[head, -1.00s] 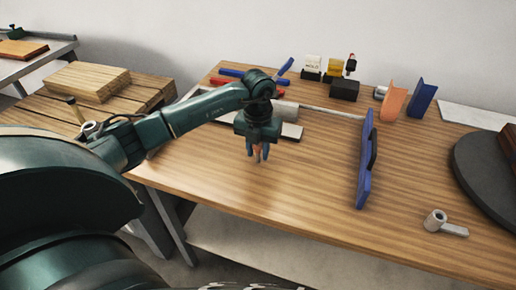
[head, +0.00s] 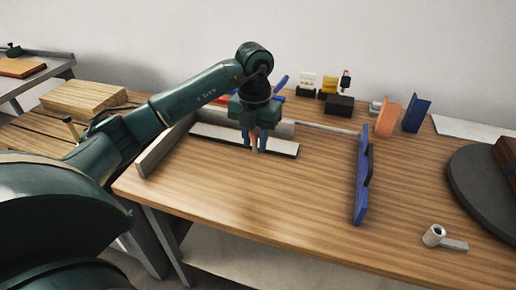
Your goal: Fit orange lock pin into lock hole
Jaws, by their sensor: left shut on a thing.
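My left gripper (head: 256,144) points straight down and is shut on the orange lock pin (head: 254,138), a small orange sliver showing between its fingers. The gripper is over the pale strip (head: 218,133) with a dark front edge, in front of the long grey rail (head: 284,129). I cannot tell whether the pin's lower end touches the strip. The lock hole cannot be made out; the gripper may hide it. My right gripper is not in view.
A blue upright panel (head: 362,178) with a dark handle stands right of the gripper. A grey round fitting with a lever (head: 433,236) lies near the front right, beside a dark round turntable (head: 468,185). Small black holders (head: 339,105) stand behind. The wooden table's (head: 260,195) front middle is clear.

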